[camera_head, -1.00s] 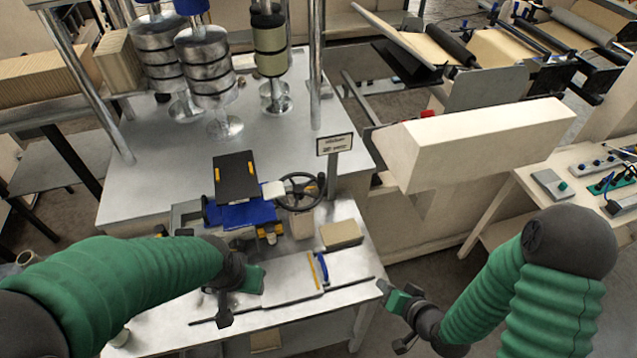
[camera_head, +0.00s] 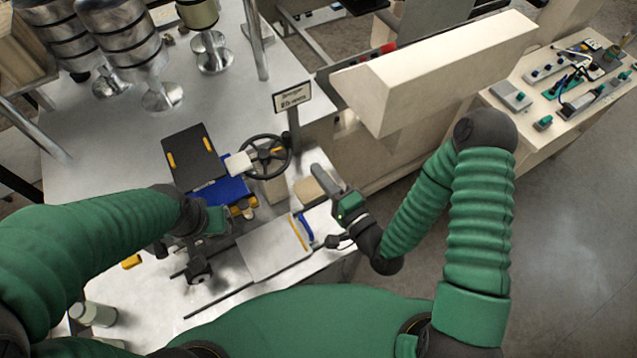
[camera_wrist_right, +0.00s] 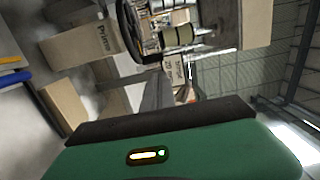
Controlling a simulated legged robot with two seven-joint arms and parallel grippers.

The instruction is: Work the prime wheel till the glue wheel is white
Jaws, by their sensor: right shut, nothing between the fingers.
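A black spoked handwheel (camera_head: 264,157) stands at the right of a blue machine (camera_head: 225,190) on the metal table. In the right wrist view its rim (camera_wrist_right: 128,30) shows beside a tan box marked "Prime" (camera_wrist_right: 90,38). I cannot make out which part is the glue wheel or its colour. My right gripper (camera_head: 322,174) is shut and empty, low and to the right of the handwheel, apart from it, by a tan block (camera_head: 308,190). My left gripper (camera_head: 197,268) hangs over the bench in front of the machine; its finger gap is unclear.
A small sign (camera_head: 292,97) on a post stands behind the handwheel. A large cream housing (camera_head: 430,75) rises at the right. A blue-handled tool (camera_head: 305,230) and a pale plate (camera_head: 268,250) lie on the bench. Metal rollers (camera_head: 125,40) stand at the back left.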

